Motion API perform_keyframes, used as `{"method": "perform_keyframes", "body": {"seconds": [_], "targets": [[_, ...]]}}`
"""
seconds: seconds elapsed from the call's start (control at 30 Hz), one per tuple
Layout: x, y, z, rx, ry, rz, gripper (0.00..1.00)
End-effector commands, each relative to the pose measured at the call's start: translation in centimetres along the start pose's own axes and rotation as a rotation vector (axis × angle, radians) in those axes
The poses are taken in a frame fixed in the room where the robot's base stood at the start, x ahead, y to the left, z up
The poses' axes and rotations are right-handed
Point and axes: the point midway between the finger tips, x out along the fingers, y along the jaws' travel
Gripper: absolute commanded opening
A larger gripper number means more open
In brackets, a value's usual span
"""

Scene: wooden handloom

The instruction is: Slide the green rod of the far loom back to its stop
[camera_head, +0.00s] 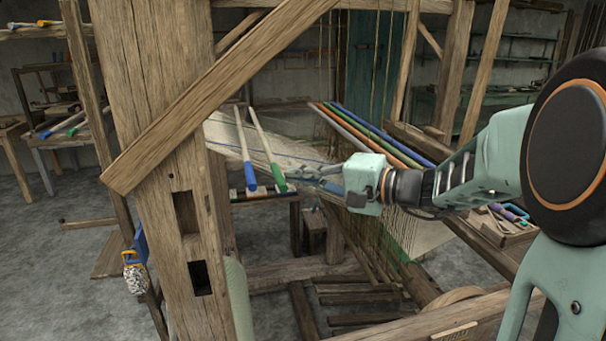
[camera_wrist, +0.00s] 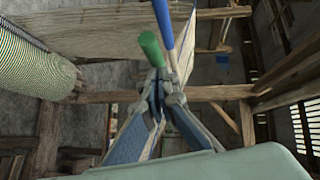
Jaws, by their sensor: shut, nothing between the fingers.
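A rod with a pale shaft and a green end (camera_head: 278,178) slopes down towards me in the loom's middle. A similar rod with a blue end (camera_head: 250,176) lies to its left. My gripper (camera_head: 296,173) comes in from the right, its tips close to the green end. In the wrist view, my gripper (camera_wrist: 166,82) is shut and empty, tips just below the green end (camera_wrist: 151,48), with the blue end (camera_wrist: 162,14) beside it. I cannot tell whether the tips touch the green end.
A thick wooden post (camera_head: 160,80) and a diagonal brace (camera_head: 215,95) stand at the near left. A small ledge (camera_head: 262,196) sits below the two rod ends. Loose beams (camera_head: 365,300) lie underneath. A bench with tools (camera_head: 500,228) stands at the right.

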Motion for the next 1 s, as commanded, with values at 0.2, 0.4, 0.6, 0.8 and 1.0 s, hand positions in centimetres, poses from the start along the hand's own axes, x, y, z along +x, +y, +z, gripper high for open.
{"method": "perform_keyframes", "body": {"seconds": [0.2,0.4,0.6,0.8,1.0], "targets": [[0.3,-0.1,0.3,-0.002,-0.002,0.000,0.00],[1.9,-1.1,1.9,-0.005,-0.004,0.000,0.00],[2.2,-1.7,2.2,0.000,-0.004,-0.001,0.00],[2.2,-1.7,2.3,-0.001,-0.007,-0.002,0.00],[2.0,-1.8,1.8,-0.002,-0.007,-0.003,0.00]]}}
